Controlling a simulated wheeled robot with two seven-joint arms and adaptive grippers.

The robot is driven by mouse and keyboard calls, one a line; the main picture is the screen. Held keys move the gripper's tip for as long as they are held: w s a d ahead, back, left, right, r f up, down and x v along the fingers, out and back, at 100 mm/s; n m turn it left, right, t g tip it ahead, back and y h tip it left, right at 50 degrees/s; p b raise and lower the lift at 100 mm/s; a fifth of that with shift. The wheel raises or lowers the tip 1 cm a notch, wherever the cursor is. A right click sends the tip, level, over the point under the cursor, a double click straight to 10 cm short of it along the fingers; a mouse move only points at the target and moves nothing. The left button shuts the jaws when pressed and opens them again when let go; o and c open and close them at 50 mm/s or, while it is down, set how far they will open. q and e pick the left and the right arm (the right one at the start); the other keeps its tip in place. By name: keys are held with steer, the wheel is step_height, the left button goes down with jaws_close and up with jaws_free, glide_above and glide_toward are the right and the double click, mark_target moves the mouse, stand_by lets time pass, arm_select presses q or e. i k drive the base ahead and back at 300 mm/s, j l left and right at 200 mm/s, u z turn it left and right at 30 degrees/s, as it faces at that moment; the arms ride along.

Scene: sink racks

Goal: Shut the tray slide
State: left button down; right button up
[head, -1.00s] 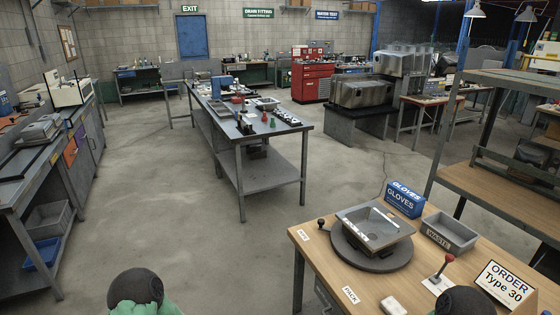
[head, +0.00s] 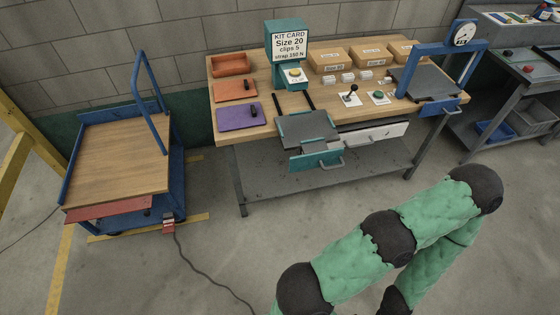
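The tray slide (head: 308,126) is a flat grey tray with a teal front (head: 308,160) and a bar handle. It stands out past the front edge of the wooden workbench (head: 255,65), below a teal machine (head: 288,55) with a kit card. Two dark rails show on the bench behind the tray. The tray looks empty. One of my green arms (head: 345,262) crosses the lower right of the head view, well in front of the bench. Neither gripper shows; no part of my arm touches the tray.
A white drawer (head: 375,136) with a handle sits right of the tray. A blue press-like frame (head: 440,60) with a dial stands at the bench's right end. A blue cart (head: 120,165) with a wooden deck stands left. A cable lies on the floor; open floor lies before the bench.

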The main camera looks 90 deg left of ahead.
mark_target(310, 131)
steer(key=u, duration=2.15)
